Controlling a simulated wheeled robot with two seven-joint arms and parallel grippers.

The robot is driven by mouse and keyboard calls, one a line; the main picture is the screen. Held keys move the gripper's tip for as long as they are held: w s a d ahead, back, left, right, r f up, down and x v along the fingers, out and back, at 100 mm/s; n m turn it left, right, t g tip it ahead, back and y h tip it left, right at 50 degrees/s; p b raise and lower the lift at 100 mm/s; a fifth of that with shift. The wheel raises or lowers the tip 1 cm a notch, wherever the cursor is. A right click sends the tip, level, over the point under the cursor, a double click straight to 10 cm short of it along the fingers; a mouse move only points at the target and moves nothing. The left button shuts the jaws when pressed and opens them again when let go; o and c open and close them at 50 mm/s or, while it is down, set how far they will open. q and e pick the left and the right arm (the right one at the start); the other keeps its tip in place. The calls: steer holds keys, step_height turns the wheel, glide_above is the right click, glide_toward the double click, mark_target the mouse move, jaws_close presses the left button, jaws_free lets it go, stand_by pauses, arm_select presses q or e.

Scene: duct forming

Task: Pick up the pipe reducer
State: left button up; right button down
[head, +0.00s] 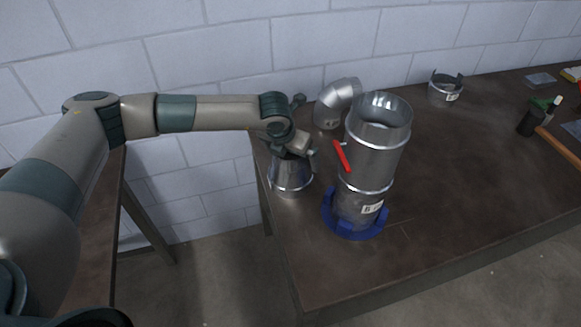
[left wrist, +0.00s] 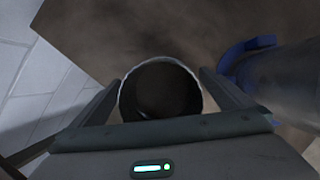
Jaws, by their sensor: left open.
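The pipe reducer (head: 290,178) is a silver metal cone, narrow at the top and wide at the base, standing upright near the table's left end. My left gripper (head: 291,155) is over it, pointing down, and partly hides its top. In the left wrist view, the reducer's round open rim (left wrist: 160,62) lies between the two fingers. The fingers are open, one on each side of the rim, and I cannot tell whether either touches it. My right gripper is not in view.
A tall metal duct (head: 375,160) with a red handle (head: 342,156) stands close to the right in a blue holder (head: 352,229). A metal elbow (head: 335,105) is behind. A collar (head: 445,90) and a hammer (head: 560,146) are farther right. The front right of the table (head: 460,190) is clear.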

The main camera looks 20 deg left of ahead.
arm_select(q)
steer(key=shift+c, duration=0.6)
steer(key=c, duration=1)
steer(key=shift+o, duration=0.2)
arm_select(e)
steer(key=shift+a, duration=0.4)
arm_select(q)
steer(key=shift+r, duration=0.15)
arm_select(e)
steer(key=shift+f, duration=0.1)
arm_select(q)
step_height(320, 180, up, 10)
steer(key=b, duration=0.4)
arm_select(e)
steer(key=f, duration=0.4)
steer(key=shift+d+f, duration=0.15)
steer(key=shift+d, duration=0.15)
arm_select(q)
steer(key=shift+s+f, duration=0.1)
steer(key=shift+f, duration=0.1)
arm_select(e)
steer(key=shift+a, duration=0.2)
